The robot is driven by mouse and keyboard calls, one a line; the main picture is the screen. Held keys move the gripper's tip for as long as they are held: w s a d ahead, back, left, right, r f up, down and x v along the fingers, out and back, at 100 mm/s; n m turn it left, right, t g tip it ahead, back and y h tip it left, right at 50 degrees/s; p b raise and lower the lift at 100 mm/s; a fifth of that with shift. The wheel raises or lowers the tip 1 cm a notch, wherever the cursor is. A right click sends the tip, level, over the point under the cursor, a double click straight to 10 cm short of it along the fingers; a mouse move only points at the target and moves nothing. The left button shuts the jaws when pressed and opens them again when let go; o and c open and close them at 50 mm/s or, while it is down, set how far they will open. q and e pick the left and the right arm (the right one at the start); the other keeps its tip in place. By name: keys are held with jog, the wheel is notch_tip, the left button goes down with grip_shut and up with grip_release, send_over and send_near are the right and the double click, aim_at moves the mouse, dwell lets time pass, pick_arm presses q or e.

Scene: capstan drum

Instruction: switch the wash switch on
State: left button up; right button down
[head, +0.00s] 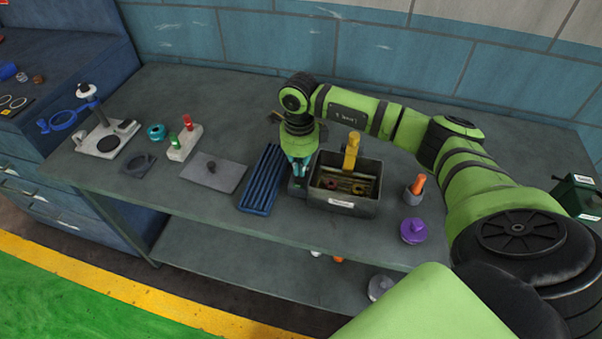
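A dark grey tub (343,206) with a pale label on its front stands on the bench right of centre. A yellow upright piece (351,152) rises at its back edge, and small parts lie inside. A small dark block (297,188) adjoins the tub's left side. I cannot make out a wash switch for certain; my gripper may hide it. My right gripper (299,171) points down with teal fingers, just above or at this block, left of the tub. Its fingertips are too small to tell open from shut. My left gripper is not in view.
A blue ribbed rack (262,181) lies close left of the gripper. A grey plate (213,172) and a block with green and red pegs (184,143) are farther left. An orange-handled tool in a holder (414,190) and a purple piece (413,231) stand right of the tub.

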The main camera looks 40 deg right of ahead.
aim_at(300, 178)
jog(key=shift+s+f+b, duration=0.1)
jog(key=shift+f+b, duration=1)
jog(key=shift+f, duration=0.15)
dwell(0.4)
jog(key=shift+r, duration=0.1)
jog(key=shift+r+p, duration=0.75)
jog(key=shift+r, duration=0.15)
jog(key=shift+r+p, duration=1.45)
jog(key=shift+r, duration=1.05)
